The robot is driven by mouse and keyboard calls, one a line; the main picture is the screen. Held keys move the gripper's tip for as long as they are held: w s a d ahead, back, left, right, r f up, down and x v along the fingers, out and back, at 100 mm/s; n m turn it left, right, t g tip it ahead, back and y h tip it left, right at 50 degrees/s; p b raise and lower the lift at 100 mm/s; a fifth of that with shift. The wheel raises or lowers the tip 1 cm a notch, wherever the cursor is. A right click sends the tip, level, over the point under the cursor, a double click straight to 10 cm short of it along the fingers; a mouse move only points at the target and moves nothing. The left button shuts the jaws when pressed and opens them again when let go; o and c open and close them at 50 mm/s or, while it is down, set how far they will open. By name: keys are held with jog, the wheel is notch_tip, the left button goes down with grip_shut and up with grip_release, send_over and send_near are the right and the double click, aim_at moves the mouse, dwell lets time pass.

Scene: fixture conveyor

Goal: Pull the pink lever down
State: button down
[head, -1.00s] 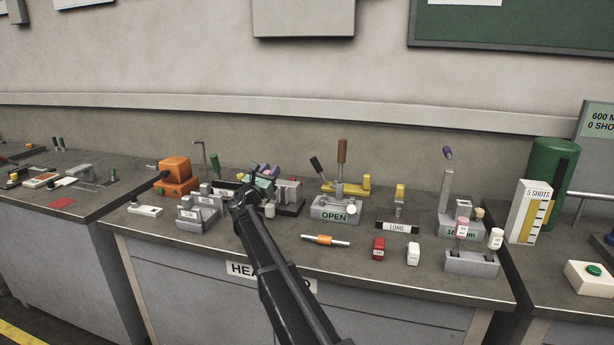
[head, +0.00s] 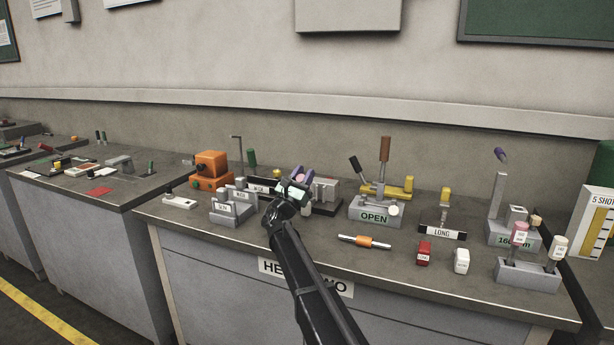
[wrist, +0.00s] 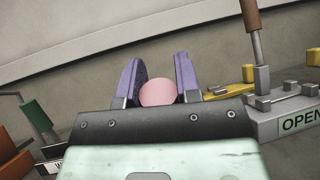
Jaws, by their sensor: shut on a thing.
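The pink lever shows in the wrist view as a round pink knob (wrist: 158,92) between the two purple finger pads. My gripper (wrist: 158,76) is shut on this pink knob, one pad on each side. In the head view my gripper (head: 299,174) is at the middle-left of the bench, left of the OPEN fixture.
Right of my gripper stands the OPEN fixture (head: 374,216) with a brown-handled lever (head: 385,149) and a yellow bar. Left are grey labelled blocks (head: 225,211) and an orange box (head: 210,165). An orange-banded rod (head: 365,241) lies in front.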

jog(key=c, duration=0.8)
grip_release()
jog(key=shift+f, duration=0.1)
jog(key=s+a, duration=0.8)
jog(key=s, duration=0.2)
jog(key=shift+f+b, duration=0.25)
jog(key=shift+b, duration=0.15)
jog(key=shift+a, duration=0.1)
jog(key=shift+c, duration=0.2)
